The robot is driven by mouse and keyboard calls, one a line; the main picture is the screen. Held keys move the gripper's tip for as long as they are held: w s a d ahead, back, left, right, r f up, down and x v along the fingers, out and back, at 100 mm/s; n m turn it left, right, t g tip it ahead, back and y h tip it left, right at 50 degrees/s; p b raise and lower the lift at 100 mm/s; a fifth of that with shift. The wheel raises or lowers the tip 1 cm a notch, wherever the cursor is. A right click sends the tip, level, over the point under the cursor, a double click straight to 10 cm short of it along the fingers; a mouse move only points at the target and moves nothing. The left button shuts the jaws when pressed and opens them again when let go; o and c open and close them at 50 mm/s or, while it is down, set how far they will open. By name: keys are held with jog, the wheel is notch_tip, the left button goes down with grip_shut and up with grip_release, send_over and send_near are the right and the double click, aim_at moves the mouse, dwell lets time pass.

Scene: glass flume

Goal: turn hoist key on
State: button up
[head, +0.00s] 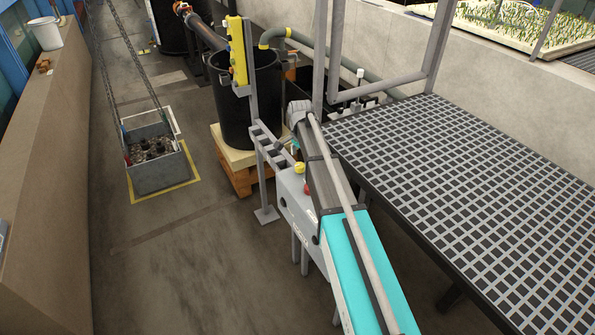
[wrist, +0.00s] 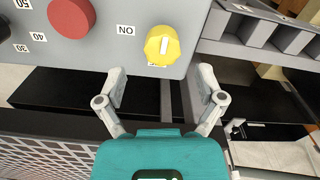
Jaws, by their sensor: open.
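The yellow key knob (wrist: 163,46) is on a grey control panel (wrist: 105,52) in the wrist view. A pale bar crosses the knob, nearly upright in the picture. An upside-down ON label is left of the knob; another label at its lower edge is partly covered. My gripper (wrist: 162,80) is open and empty, its two fingers apart below the knob and not touching it. My fingers are hard to make out there.
A red button (wrist: 72,15) is beside the knob, with a numbered dial further left. A grated platform (head: 480,190) stands right of my arm. A black barrel (head: 262,100) is behind the box. A chain-hung crate (head: 158,178) is at left; floor between is clear.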

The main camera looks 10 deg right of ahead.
aim_at(300, 165)
jog(key=shift+f+b, duration=1.85)
jog(key=shift+f, duration=0.25)
